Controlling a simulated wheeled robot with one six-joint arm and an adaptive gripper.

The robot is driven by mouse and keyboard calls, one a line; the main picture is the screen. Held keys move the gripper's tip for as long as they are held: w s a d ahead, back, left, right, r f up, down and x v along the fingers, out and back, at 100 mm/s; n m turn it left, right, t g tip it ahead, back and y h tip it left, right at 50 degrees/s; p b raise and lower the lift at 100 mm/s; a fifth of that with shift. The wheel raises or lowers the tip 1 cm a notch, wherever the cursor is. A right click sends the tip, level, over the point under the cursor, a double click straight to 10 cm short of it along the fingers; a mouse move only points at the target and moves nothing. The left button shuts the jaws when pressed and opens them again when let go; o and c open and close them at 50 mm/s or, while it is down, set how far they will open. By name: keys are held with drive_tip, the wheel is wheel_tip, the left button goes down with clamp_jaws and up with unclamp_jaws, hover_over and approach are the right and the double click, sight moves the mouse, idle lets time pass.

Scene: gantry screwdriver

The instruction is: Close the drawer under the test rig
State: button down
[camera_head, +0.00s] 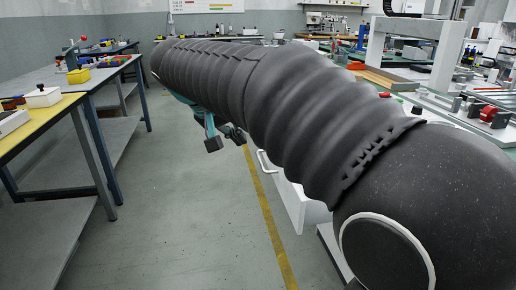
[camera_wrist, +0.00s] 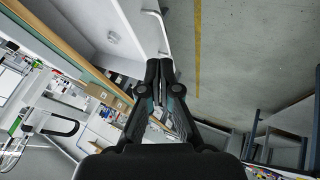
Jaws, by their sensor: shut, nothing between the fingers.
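A white drawer (camera_head: 296,203) under the bench on the right shows in the head view, partly hidden by my arm. It appears to stand out into the aisle, but how far I cannot tell. Its pale bar handle (camera_head: 264,162) faces the aisle. In the wrist view the handle (camera_wrist: 157,30) lies just beyond the fingertips, beside the drawer's white surface (camera_wrist: 105,28). My gripper (camera_wrist: 159,66) is shut and empty, with its fingertips close to the handle; I cannot tell whether they touch. In the head view my gripper (camera_head: 225,140) hangs below my arm.
Workbenches (camera_head: 62,80) with grey lower shelves line the left side. The floor aisle with a yellow line (camera_head: 262,205) is clear. A white gantry frame (camera_head: 447,58) stands on the right bench, near small parts and a red-knobbed fixture (camera_head: 489,114).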

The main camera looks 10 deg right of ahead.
drive_tip(key=shift+w+d+f+b, duration=0.25)
drive_tip(key=shift+w+d+f, duration=0.35)
drive_tip(key=shift+d+f, duration=0.8)
drive_tip(key=shift+w+d+f+b, duration=0.3)
drive_tip(key=shift+w+d+f, duration=0.3)
drive_tip(key=shift+d+f, duration=0.75)
drive_tip(key=shift+w+d+f+b, duration=0.25)
drive_tip(key=shift+w+d+f, duration=0.35)
drive_tip(key=shift+d+f, duration=0.75)
drive_tip(key=shift+d+r, duration=0.2)
